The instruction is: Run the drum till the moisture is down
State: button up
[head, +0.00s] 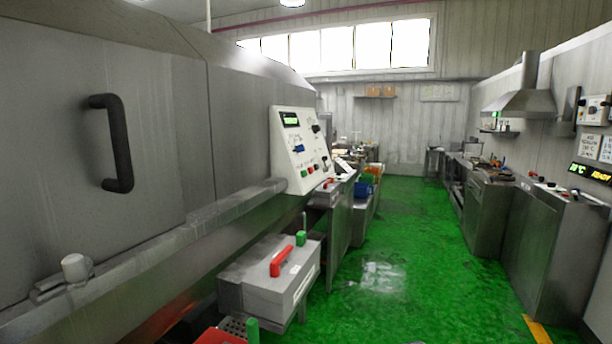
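A large grey steel drum housing (160,140) fills the left side of the head view. Its near panel has a black vertical handle (115,143). A white control panel (297,150) stands on its right end, angled towards me. The panel has a small green-lit display (290,119), a blue control (298,148), and several red and green buttons (311,170). The display's text is too small to read. My gripper is not in view.
A grey metal box (270,276) with a red handle (281,261) sits low beside the drum. Benches with small items (480,200) line the right wall, with a hood (527,102) above. The green floor aisle (410,240) between is clear.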

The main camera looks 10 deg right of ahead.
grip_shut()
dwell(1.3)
